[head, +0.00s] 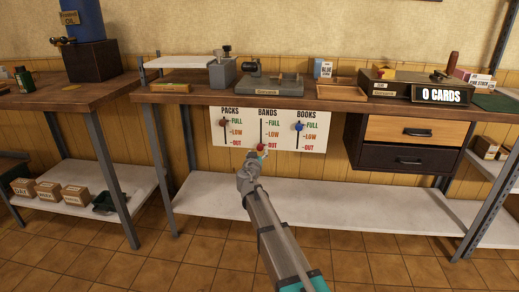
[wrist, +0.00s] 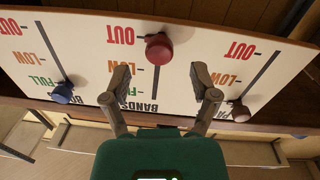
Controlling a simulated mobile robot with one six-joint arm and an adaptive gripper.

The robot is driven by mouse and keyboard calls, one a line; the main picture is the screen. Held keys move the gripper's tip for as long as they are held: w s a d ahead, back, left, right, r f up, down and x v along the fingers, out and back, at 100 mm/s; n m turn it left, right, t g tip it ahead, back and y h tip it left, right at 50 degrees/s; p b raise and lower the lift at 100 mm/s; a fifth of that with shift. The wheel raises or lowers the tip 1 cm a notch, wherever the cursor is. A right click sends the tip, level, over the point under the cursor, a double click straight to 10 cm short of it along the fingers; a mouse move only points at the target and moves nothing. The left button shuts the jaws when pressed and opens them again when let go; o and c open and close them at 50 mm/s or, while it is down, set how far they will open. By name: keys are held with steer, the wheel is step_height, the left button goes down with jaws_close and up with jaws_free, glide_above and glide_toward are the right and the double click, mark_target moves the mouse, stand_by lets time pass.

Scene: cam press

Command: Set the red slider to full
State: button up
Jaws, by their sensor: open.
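The white slider board (head: 240,137) hangs under the front edge of the workbench, with columns PACKS, BANDS and BOOKS. The red slider (head: 262,147) is in the BANDS column, at OUT. In the wrist view, which is upside down, the red slider (wrist: 159,47) is beside the OUT mark, just beyond my fingertips. My gripper (wrist: 160,80) is open and empty in front of the BANDS column, with no contact visible. In the head view my gripper (head: 260,157) partly covers the column's lower end.
The blue BOOKS slider (head: 299,127) and brownish PACKS slider (head: 223,122) are near FULL on either side. Drawers (head: 412,130) hang right of the board. The workbench top (head: 205,98) overhangs above, and a white shelf (head: 345,192) lies below.

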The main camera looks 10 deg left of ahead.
mark_target(259, 148)
steer(key=shift+w+d, duration=0.15)
steer(key=shift+w, duration=2)
jaws_close()
